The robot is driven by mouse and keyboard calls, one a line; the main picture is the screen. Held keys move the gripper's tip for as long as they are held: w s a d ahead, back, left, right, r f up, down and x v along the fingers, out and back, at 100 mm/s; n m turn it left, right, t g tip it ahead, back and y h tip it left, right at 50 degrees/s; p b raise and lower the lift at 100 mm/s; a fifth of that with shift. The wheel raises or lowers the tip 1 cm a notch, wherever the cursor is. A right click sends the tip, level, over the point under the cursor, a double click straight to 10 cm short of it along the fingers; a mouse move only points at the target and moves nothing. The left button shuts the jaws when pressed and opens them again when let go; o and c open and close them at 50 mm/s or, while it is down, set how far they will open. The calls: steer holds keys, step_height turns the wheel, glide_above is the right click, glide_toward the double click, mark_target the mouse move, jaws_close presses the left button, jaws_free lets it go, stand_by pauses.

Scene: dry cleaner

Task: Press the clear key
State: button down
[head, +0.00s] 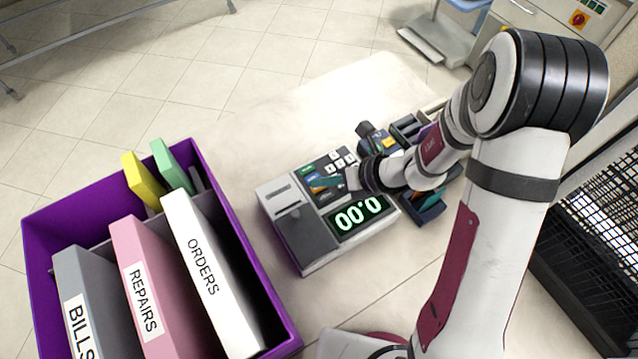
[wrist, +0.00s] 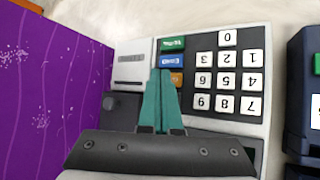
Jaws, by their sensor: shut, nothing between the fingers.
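The cash register (head: 310,240) stands on the pale counter, and its green display reads 00.0. In the wrist view its keypad (wrist: 225,75) appears upside down, with white number keys beside a column of coloured keys: green (wrist: 172,44), blue (wrist: 171,61) and orange (wrist: 177,80). The lettering on the coloured keys is too small to read surely, so I cannot tell which is the clear key. My gripper (wrist: 161,71) has teal fingers, shut and empty. Its tips are over the column's edge by the blue and orange keys, partly covering the orange one. I cannot tell whether they touch.
A purple box (head: 238,225) with several binders stands just left of the register. A dark device (wrist: 305,85) is close on its other side. A black wire crate (head: 600,215) is at the right.

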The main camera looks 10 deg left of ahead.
mark_target(324, 191)
steer(key=shift+r, duration=0.45)
steer(key=shift+r, duration=2.5)
steer(key=s+d+r+n+g+h, duration=0.2)
steer(key=s+d+r+n, duration=0.3)
steer(key=s+r+n, duration=0.7)
steer(key=s+d+f+n+h, duration=0.2)
steer(key=s+d+n+h, duration=0.3)
steer(key=s+d+n, duration=0.3)
steer(key=d+n, duration=0.1)
steer(key=n, duration=0.2)
steer(key=shift+s+d+f, duration=0.15)
steer(key=shift+d+f, duration=0.15)
